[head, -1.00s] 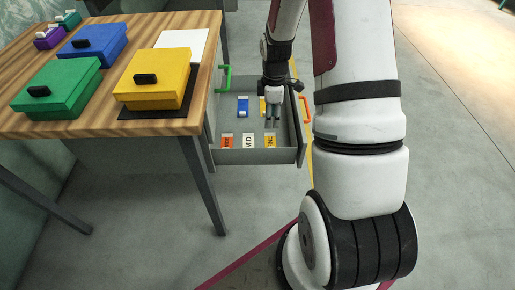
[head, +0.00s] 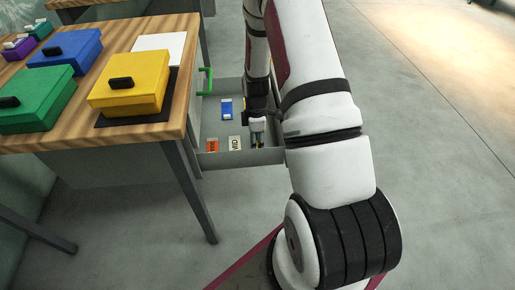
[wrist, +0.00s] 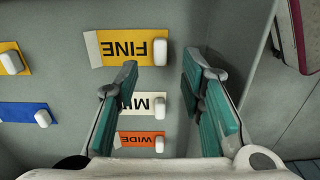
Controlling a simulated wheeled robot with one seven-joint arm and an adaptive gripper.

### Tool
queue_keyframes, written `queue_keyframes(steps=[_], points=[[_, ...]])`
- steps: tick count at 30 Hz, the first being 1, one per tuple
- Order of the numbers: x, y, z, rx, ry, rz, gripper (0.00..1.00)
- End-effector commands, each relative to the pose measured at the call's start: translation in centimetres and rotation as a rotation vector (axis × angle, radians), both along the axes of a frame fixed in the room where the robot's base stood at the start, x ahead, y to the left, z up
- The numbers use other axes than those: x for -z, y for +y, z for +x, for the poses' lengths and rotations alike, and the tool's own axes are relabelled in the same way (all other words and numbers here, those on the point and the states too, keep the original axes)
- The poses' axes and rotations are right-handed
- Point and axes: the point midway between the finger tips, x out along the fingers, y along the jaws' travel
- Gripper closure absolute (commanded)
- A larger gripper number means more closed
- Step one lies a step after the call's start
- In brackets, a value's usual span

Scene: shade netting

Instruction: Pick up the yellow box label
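Two yellow labels show in the wrist view. One, printed FINE, (wrist: 125,47) lies flat at the top with a white knob at its right end. The other yellow label (wrist: 22,57) is partly cut off at the left edge, and also has a white knob. My gripper (wrist: 163,65) is open and empty, with teal-padded fingers. The FINE label's knob appears just beyond the gap between the fingertips, apart from them as far as I can tell. In the head view my gripper (head: 257,145) is inside the open drawer (head: 215,125) and hides both yellow labels.
A blue label (wrist: 25,113), a white label (wrist: 145,103) and an orange label (wrist: 140,141) also lie in the drawer. Grey drawer walls stand close around. The wooden table (head: 190,60) holds a yellow box (head: 130,85), a green box (head: 35,105) and a blue box (head: 65,48).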

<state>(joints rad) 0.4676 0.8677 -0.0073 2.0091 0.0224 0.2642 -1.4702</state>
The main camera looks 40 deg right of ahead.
Motion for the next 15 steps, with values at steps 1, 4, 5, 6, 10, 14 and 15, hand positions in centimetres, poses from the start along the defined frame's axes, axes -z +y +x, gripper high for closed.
queue_keyframes(steps=[1, 4, 5, 6, 10, 14, 15], points=[[1.1, 0.0, -0.1, -0.001, 0.004, 0.001, 0.64], [2.6, 0.0, -0.1, 0.0, 0.003, 0.001, 0.64], [3.0, 0.0, -0.1, 0.0, 0.004, 0.001, 0.64], [3.4, 0.0, -0.1, -0.001, 0.003, 0.001, 0.64], [3.7, -0.1, 0.0, -0.001, 0.001, -0.001, 0.64], [3.7, -0.1, 0.0, -0.001, 0.001, -0.001, 0.64], [3.7, -0.1, 0.0, -0.001, 0.001, -0.001, 0.71]])
